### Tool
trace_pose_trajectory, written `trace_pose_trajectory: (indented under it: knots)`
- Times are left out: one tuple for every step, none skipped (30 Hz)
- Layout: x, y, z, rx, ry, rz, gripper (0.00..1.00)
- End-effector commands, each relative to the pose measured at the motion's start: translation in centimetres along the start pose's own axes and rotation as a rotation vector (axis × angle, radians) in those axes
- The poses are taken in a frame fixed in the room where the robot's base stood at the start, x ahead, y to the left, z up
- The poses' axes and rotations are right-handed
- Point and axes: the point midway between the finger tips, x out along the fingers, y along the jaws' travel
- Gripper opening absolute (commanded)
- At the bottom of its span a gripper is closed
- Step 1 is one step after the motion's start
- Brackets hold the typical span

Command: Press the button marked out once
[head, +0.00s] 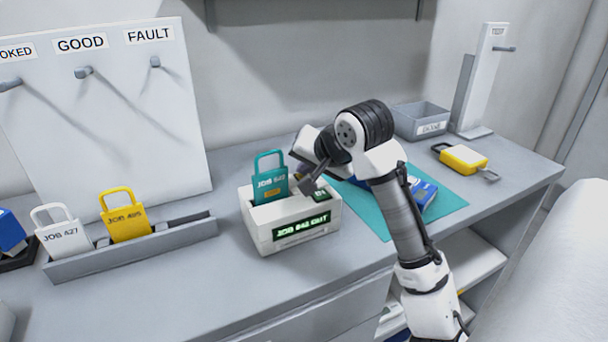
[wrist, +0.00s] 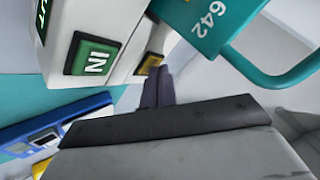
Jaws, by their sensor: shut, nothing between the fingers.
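A white box (head: 264,233) stands on the table with a lit display (head: 302,228) reading "JOB 642 OUT". A teal padlock-shaped tag (head: 270,187) marked JOB 642 stands in its top; it also shows in the wrist view (wrist: 211,22). A green button (wrist: 92,56) marked IN is on the box. A yellow button (wrist: 150,66) beside it is partly hidden by my fingers, and its marking cannot be read. My gripper (wrist: 160,76) is shut and empty, its tips at the yellow button. I cannot tell whether they touch it. The gripper also shows over the box (head: 309,186).
A rack (head: 190,232) at left holds a white tag (head: 62,238) and a yellow tag (head: 125,214). A teal mat (head: 450,203) with a blue-and-white item (head: 424,193) lies right of the box. Behind are a grey bin (head: 421,122), a yellow padlock-shaped item (head: 463,158) and a stand (head: 486,80).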

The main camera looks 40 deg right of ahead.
Motion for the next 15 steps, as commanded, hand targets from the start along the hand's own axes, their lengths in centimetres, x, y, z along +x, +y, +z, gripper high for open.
trace_pose_trajectory:
  knots:
    - [0.0,0.0,0.0,0.000,-0.001,0.001,0.00]
    - [0.0,0.0,0.0,0.000,-0.002,0.001,0.00]
    - [0.0,0.0,0.0,0.000,-0.002,0.001,0.00]
    - [0.0,0.0,0.0,0.000,-0.002,0.001,0.00]
    - [-0.1,-0.1,0.0,0.000,-0.002,0.000,0.00]
    - [-0.2,-0.1,-0.1,0.000,-0.002,0.000,0.00]
    - [-0.2,-0.2,-0.2,0.000,-0.002,0.000,0.00]
    - [-0.4,-0.3,-0.3,0.000,-0.002,0.000,0.00]
    - [-0.5,-0.5,-0.4,0.000,-0.002,0.000,0.00]
    - [-0.7,-0.6,-0.5,0.000,-0.002,-0.001,0.00]
    - [-0.8,-0.6,-0.6,0.000,-0.002,-0.001,0.00]
    - [-0.9,-0.7,-0.7,0.000,-0.002,0.000,0.00]
    - [-1.0,-0.8,-0.8,0.000,-0.002,0.000,0.00]
    - [-1.1,-0.8,-0.8,0.000,-0.002,0.000,0.00]
    - [-1.1,-0.8,-0.8,0.000,-0.002,0.000,0.00]
